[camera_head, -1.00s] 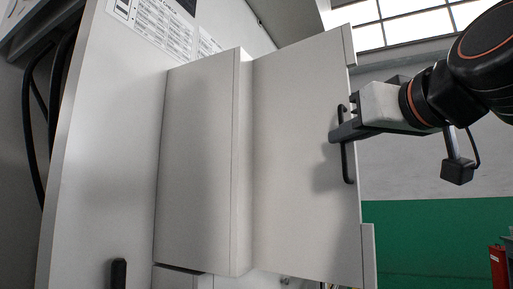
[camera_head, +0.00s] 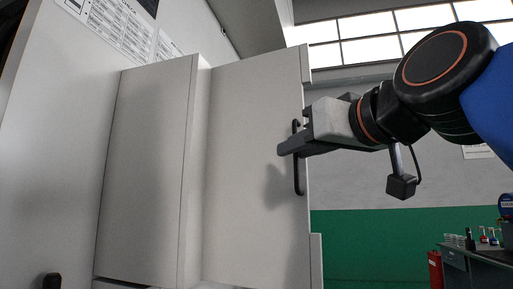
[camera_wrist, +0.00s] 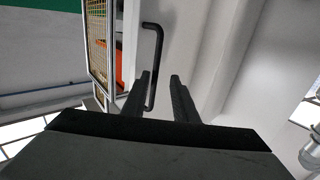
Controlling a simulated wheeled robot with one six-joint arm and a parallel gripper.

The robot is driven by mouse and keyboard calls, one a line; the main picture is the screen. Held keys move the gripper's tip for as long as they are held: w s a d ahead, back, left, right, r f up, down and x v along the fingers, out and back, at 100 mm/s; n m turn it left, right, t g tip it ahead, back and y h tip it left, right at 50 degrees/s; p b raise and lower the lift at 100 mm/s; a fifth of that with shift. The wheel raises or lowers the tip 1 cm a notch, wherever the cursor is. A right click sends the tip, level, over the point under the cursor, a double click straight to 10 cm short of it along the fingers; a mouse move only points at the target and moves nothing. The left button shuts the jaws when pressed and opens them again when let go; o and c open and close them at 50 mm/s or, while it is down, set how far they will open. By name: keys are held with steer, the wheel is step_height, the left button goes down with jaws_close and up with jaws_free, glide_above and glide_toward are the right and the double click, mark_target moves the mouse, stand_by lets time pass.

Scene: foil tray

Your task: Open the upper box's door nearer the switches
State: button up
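A light grey door panel (camera_head: 250,190) of the upper box fills the middle of the head view. It carries a black vertical bar handle (camera_head: 298,178) near its right edge. My gripper (camera_head: 290,148) comes from the right and is at the handle's upper half, hiding part of it. In the wrist view the handle (camera_wrist: 158,50) runs down between the two fingers of my gripper (camera_wrist: 161,78), closer to the left finger. A gap shows between handle and right finger. Contact with the left finger is unclear. I cannot make out any switches.
A grey box section (camera_head: 145,180) adjoins the door on the left. A second black handle (camera_head: 51,281) shows at the lower left. At the right are a bench (camera_head: 470,262) with bottles and a red object (camera_head: 435,270). Open space lies right of the door.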

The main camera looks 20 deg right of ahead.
steer(key=s, duration=1.6)
steer(key=shift+d, duration=0.2)
stand_by(0.4)
